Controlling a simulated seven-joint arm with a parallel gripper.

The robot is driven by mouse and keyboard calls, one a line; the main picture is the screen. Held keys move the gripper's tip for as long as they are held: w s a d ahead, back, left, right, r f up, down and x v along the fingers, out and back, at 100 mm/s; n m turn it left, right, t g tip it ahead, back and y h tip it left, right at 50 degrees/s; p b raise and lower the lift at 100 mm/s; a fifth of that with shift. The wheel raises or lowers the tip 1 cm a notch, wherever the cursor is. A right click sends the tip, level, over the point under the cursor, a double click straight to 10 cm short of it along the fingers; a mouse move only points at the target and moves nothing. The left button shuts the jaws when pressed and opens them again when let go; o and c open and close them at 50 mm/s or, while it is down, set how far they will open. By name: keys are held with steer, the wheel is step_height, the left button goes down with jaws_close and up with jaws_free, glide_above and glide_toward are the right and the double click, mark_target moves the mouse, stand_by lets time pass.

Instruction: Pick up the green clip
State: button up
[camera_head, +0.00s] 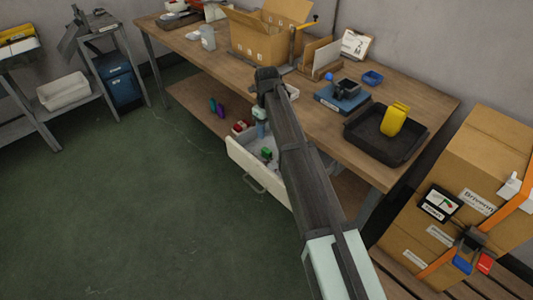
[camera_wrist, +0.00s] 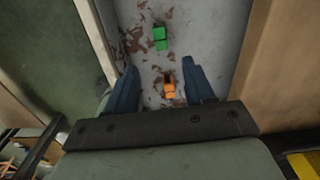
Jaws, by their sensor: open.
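The green clip (camera_wrist: 160,37) lies on the worn grey floor of an open drawer (camera_wrist: 205,20) in the wrist view. In the head view the green clip (camera_head: 266,153) shows small inside the white drawer (camera_head: 243,158) under the workbench. My gripper (camera_wrist: 158,75) is open, with its two blue fingers pointing into the drawer. The green clip is beyond the fingertips, near the line between them. An orange clip (camera_wrist: 169,88) lies between the fingers, apart from both as far as I can see. In the head view my gripper (camera_head: 262,130) is above the drawer, partly hidden by my arm.
The drawer's side wall (camera_wrist: 97,38) is close to the left finger. The wooden workbench (camera_head: 335,126) overhangs the drawer; a black tray (camera_head: 371,151) and an open cardboard box (camera_head: 252,40) stand on it. A red thing (camera_head: 239,127) is near the drawer's back.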

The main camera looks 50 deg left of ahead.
mark_target(266, 150)
step_height(266, 150, down, 7)
steer(key=shift+r, duration=0.1)
steer(key=shift+a+f, duration=0.2)
steer(key=shift+f, duration=2.4)
jaws_close()
